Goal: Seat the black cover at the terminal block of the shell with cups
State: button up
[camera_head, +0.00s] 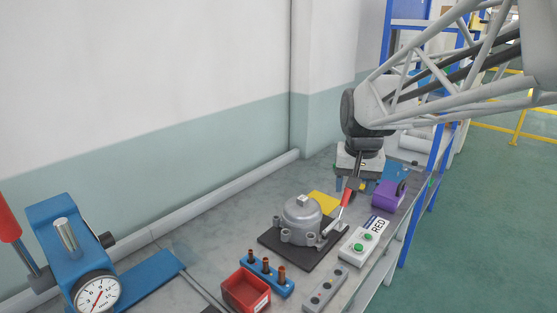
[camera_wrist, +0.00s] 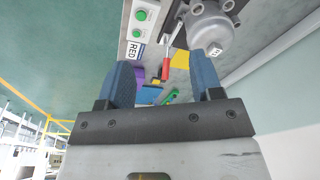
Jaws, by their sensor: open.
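The grey shell (camera_head: 301,222) sits upright on a black base plate (camera_head: 272,240), with small cups around its rim. A small pale block (camera_head: 303,201), apparently the terminal block, is on its top. The shell (camera_wrist: 212,27) and pale block (camera_wrist: 215,50) also show at the upper right of the wrist view. My gripper (camera_head: 356,186) is beyond the shell, to its right in the head view. I cannot clearly pick out the black cover in either view.
A red-handled clamp (camera_head: 347,198) stands beside the shell. A yellow sheet (camera_head: 325,202), purple holder (camera_head: 385,197) with a dark part, and green-button box (camera_head: 364,241) are near. A blue copper-piece rack (camera_head: 267,277), red bin (camera_head: 245,291) and dial press (camera_head: 75,245) are in front.

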jog(key=w+d+f+m, duration=0.1)
jog(key=w+d+m, duration=0.15)
jog(key=w, duration=1.05)
jog(key=w+d+f+m, duration=0.1)
jog(key=w+d+f, duration=0.3)
jog(key=w, duration=0.6)
jog(key=w+d+f+m+g, duration=0.1)
jog(key=w+d+f, duration=0.4)
jog(key=w+f, duration=0.3)
jog(key=w+d+f+m, duration=0.1)
jog(key=w+d+f, duration=0.4)
jog(key=w, duration=0.7)
jog(key=shift+w+d+f+g, duration=0.1)
jog(key=shift+d+f+g, duration=0.1)
jog(key=shift+f, duration=0.15)
jog(key=shift+d+f+g, duration=0.1)
jog(key=shift+f+g, duration=0.1)
jog(key=shift+f, duration=0.1)
jog(key=shift+w+d+f+m, duration=0.2)
jog(key=shift+w+f+m, duration=0.05)
jog(key=shift+w+f, duration=0.15)
jog(key=shift+f, duration=1.25)
jog(key=shift+f, duration=2.65)
